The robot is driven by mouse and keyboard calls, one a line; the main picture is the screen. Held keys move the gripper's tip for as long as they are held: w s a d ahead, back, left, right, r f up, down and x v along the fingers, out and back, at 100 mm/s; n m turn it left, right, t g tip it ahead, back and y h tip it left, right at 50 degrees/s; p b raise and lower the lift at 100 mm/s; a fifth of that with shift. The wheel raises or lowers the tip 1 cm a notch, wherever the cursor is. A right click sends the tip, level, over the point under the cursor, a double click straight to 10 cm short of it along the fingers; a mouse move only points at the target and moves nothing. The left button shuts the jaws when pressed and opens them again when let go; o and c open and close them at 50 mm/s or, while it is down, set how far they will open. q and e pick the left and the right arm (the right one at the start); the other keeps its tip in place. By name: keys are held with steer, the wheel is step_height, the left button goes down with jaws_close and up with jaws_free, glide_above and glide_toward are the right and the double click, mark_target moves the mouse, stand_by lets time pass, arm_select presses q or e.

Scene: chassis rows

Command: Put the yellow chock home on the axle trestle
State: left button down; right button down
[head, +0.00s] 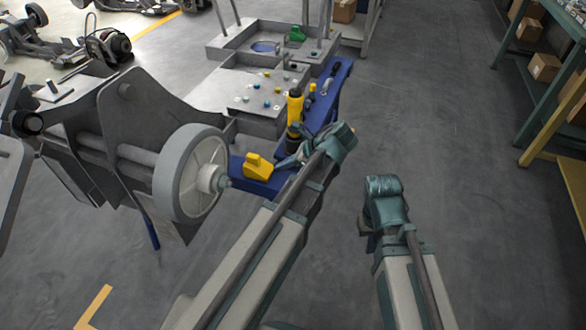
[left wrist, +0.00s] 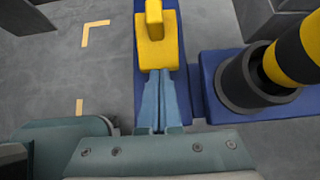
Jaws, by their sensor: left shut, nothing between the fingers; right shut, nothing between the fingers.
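The yellow chock (head: 256,165) sits on the blue axle trestle (head: 272,187), just right of the grey wheel (head: 190,172). In the left wrist view the chock (left wrist: 156,48) stands upright on the blue bar (left wrist: 138,95). My left gripper (head: 284,162) is shut and empty, level with the chock on its right side. In the left wrist view its closed fingertips (left wrist: 158,74) meet the chock's near end; touching or a hair apart, I cannot tell. My right gripper (head: 370,230) hangs over the floor at the right, away from the chock, its fingers mostly hidden.
A black and yellow post (head: 295,108) in a dark socket (left wrist: 240,80) stands close beside my left gripper. A grey table (head: 240,90) with small pegs is behind. The chassis plates (head: 120,115) crowd the left.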

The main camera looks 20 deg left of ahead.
mark_target(261, 166)
arm_select(q)
steer(key=a, duration=0.3)
steer(key=shift+a+p, duration=0.2)
steer(key=shift+p, duration=0.15)
steer(key=shift+a, duration=0.4)
steer(key=a, duration=1.1)
steer(key=shift+w+a+f, duration=0.1)
steer(key=shift+w, duration=0.15)
arm_select(e)
steer(key=shift+d+f, duration=0.1)
steer(key=shift+d, duration=0.55)
